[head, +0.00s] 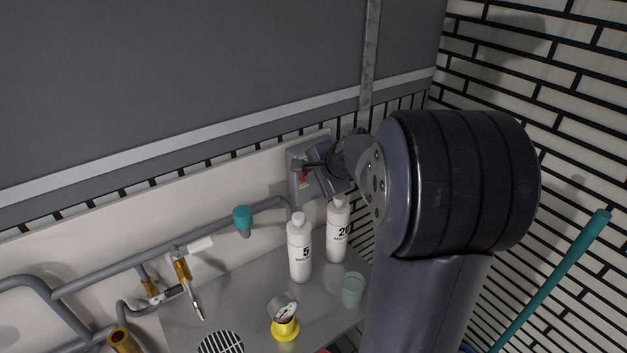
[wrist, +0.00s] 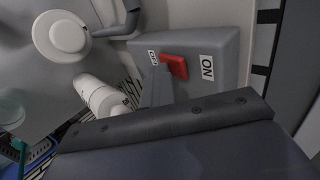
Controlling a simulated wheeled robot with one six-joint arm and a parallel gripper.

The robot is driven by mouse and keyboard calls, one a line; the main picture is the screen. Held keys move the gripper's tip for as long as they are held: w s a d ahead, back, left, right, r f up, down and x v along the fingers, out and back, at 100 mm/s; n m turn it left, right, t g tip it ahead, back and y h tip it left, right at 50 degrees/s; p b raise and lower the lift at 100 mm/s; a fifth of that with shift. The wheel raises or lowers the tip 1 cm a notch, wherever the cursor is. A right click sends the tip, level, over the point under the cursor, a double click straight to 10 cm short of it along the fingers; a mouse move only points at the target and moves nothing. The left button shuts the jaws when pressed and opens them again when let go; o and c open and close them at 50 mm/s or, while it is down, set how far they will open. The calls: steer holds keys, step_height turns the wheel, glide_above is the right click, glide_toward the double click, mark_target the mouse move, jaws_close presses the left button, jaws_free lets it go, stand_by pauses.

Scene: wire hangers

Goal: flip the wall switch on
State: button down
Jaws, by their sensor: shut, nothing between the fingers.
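The wall switch is a grey box (head: 296,185) on the wall above the counter, with a red lever. In the wrist view the box (wrist: 222,42) carries the red lever (wrist: 174,66) between an OFF label (wrist: 152,57) on the left and an ON label (wrist: 207,67) on the right. My gripper (head: 307,166) is shut and empty, with its tip right in front of the box. In the wrist view the fingertip (wrist: 157,76) is on the OFF side of the lever, touching it or very close. I cannot tell which way the lever is set.
Two white bottles, marked 5 (head: 300,252) and 20 (head: 338,236), stand on the grey counter (head: 250,285) below the box. A teal cup (head: 353,290) and a yellow-based gauge (head: 284,318) are nearby. Grey pipes (head: 120,270) run along the wall to the left.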

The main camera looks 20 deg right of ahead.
steer(key=shift+r, duration=0.1)
steer(key=shift+r+p, duration=0.65)
steer(key=shift+r, duration=0.15)
steer(key=shift+s, duration=0.1)
